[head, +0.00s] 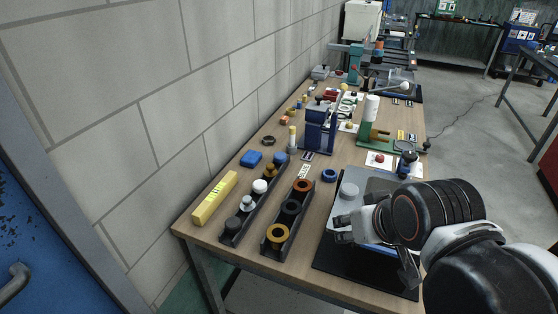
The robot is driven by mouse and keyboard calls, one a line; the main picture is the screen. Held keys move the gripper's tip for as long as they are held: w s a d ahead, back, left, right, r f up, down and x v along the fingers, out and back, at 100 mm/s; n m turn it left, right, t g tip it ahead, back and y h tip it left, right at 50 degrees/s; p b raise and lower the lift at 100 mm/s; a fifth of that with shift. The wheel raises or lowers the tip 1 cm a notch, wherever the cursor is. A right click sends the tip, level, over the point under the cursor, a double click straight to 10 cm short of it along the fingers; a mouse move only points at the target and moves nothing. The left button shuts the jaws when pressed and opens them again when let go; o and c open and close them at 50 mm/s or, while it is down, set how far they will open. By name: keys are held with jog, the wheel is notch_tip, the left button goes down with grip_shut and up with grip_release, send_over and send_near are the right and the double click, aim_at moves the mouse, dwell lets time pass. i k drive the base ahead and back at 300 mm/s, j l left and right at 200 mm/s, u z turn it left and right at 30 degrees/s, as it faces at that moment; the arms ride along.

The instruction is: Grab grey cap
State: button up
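A light grey round cap (247,203) sits in the left dark rack (239,233), between a white cap (259,186) and a black cap (232,224). A larger grey round piece (349,189) stands on a grey metal plate at the right; I cannot tell whether it is also a cap. My gripper (375,256) is at the front right, above a black mat and beside the plate. My arm hides part of the plate and mat.
A second rack (266,250) holds orange, black and yellow rings, between the left rack and my gripper. A yellow block (214,198) lies at the left table edge. A blue fixture (319,126) stands behind the racks. The wall borders the table's left side.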

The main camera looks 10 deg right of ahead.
aim_at(348, 191)
jog(key=k+l+u, duration=0.2)
jog(key=l, duration=0.2)
jog(key=l+u, duration=0.3)
jog(key=l, duration=0.25)
jog(key=u, duration=0.4)
jog(key=z, duration=0.4)
